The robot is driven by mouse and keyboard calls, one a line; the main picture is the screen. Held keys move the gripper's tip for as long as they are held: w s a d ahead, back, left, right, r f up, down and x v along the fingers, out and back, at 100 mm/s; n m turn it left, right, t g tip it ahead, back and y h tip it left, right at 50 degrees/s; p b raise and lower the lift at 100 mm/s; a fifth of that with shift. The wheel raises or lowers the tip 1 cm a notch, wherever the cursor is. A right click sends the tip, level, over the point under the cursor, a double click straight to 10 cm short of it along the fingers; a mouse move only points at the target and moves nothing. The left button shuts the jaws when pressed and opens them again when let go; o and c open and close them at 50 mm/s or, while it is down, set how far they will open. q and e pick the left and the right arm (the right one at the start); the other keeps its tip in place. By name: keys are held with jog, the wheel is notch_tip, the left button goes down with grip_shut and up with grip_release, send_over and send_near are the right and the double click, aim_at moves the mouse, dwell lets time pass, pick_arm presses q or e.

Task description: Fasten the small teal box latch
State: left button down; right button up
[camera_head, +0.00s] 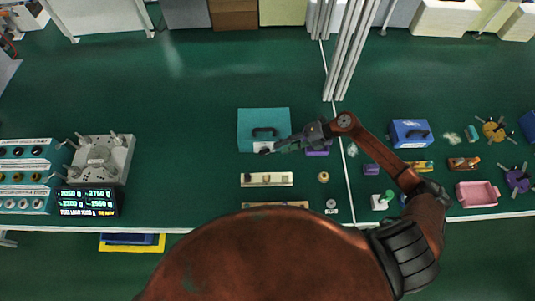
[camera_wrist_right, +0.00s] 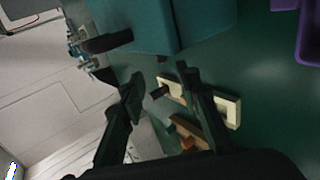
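The small teal box (camera_head: 276,116) stands on the green bench in the middle of the head view, with a dark handle and a pale patch on its near side. My right gripper (camera_head: 270,150) is at the box's near lower edge and partly covers it. In the right wrist view the teal box (camera_wrist_right: 185,22) fills the top, with a dark handle-like part (camera_wrist_right: 108,42) on its side. My left gripper is not in view.
A pale bar with knobs (camera_head: 267,180) lies in front of the box. A purple bin (camera_head: 318,151) is right of it. A blue box (camera_head: 409,133) and a pink tray (camera_head: 478,194) stand farther right. Bare green bench lies left of the teal box.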

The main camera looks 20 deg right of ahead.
aim_at(269, 153)
jog(key=x, duration=0.8)
jog(key=shift+f, duration=0.15)
grip_shut()
dwell(0.3)
